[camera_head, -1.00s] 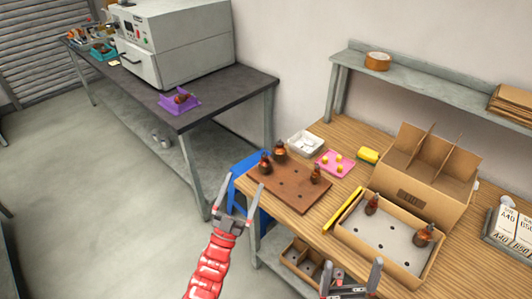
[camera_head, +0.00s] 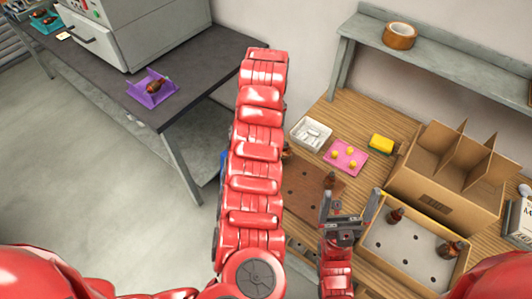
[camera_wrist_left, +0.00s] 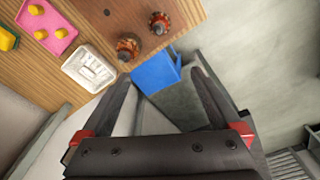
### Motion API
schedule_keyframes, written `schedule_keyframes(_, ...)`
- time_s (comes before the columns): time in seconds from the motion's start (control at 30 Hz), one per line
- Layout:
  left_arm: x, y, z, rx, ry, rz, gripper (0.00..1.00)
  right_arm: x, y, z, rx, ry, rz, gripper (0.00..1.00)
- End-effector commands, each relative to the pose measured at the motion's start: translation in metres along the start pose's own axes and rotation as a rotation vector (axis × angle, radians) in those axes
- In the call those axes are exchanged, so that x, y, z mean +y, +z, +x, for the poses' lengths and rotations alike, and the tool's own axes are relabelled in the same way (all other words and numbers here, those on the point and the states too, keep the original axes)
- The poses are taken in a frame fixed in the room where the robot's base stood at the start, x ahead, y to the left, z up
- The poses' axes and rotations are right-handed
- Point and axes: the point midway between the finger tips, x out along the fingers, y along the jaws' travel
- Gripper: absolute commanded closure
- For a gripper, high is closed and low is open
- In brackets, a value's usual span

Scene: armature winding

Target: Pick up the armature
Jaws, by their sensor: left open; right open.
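Copper-and-dark armatures stand on a brown board (camera_head: 305,190): one (camera_head: 330,180) shows near its right side, another (camera_head: 287,151) is mostly behind my left arm. In the left wrist view two armatures, one (camera_wrist_left: 128,47) nearer and one (camera_wrist_left: 159,22) farther, stand at the board's corner. My left gripper (camera_wrist_left: 160,75) is open and empty, its fingers apart below them in that picture; the arm hides it in the head view. My right gripper (camera_head: 349,207) is open and empty, between the board and the cardboard tray (camera_head: 407,278). That tray holds two armatures (camera_head: 395,215) (camera_head: 450,249).
A purple tray (camera_head: 140,88) with an armature stands on the dark table (camera_head: 185,105). A blue bin (camera_wrist_left: 155,72) is beside the wooden bench. A white tray (camera_head: 311,133), pink mat (camera_head: 346,156) and divided cardboard box (camera_head: 445,190) stand behind the board.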

Motion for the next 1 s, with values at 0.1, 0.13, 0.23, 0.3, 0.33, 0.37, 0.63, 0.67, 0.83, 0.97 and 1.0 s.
schedule_keyframes(0.1, -0.002, 0.024, -0.007, -0.085, -0.008, -0.014, 0.03, 0.000, 0.000, 0.001, -0.001, 0.000, 0.000, 0.00)
schedule_keyframes(0.13, -0.003, 0.026, -0.006, -0.095, -0.011, -0.016, 0.03, 0.000, 0.000, 0.001, 0.000, 0.000, 0.000, 0.00)
schedule_keyframes(0.23, -0.004, 0.028, 0.003, -0.100, -0.017, -0.018, 0.03, 0.000, 0.000, -0.001, 0.000, 0.000, 0.000, 0.00)
schedule_keyframes(0.3, -0.005, 0.029, 0.013, -0.099, -0.017, -0.017, 0.03, 0.000, 0.000, -0.002, -0.001, 0.000, 0.000, 0.00)
schedule_keyframes(0.33, -0.006, 0.029, 0.019, -0.100, -0.019, -0.018, 0.03, 0.000, 0.000, -0.002, -0.001, 0.000, 0.000, 0.00)
schedule_keyframes(0.37, -0.006, 0.029, 0.024, -0.099, -0.021, -0.017, 0.03, 0.000, 0.000, -0.003, -0.001, 0.000, 0.000, 0.00)
schedule_keyframes(0.63, -0.007, 0.033, 0.075, -0.096, -0.017, -0.016, 0.03, 0.000, 0.002, -0.010, -0.001, 0.000, 0.000, 0.00)
schedule_keyframes(0.67, -0.006, 0.033, 0.080, -0.095, -0.016, -0.016, 0.03, -0.001, 0.002, -0.011, -0.001, 0.000, 0.000, 0.00)
schedule_keyframes(0.83, -0.005, 0.037, 0.106, -0.096, -0.012, -0.016, 0.03, -0.001, 0.003, -0.017, 0.000, 0.000, 0.000, 0.00)
schedule_keyframes(0.97, -0.004, 0.038, 0.114, -0.097, -0.012, -0.017, 0.03, -0.001, 0.003, -0.019, 0.000, 0.000, 0.000, 0.00)
schedule_keyframes(1.0, -0.005, 0.038, 0.115, -0.097, -0.012, -0.017, 0.03, -0.001, 0.003, -0.018, 0.000, 0.000, 0.000, 0.00)
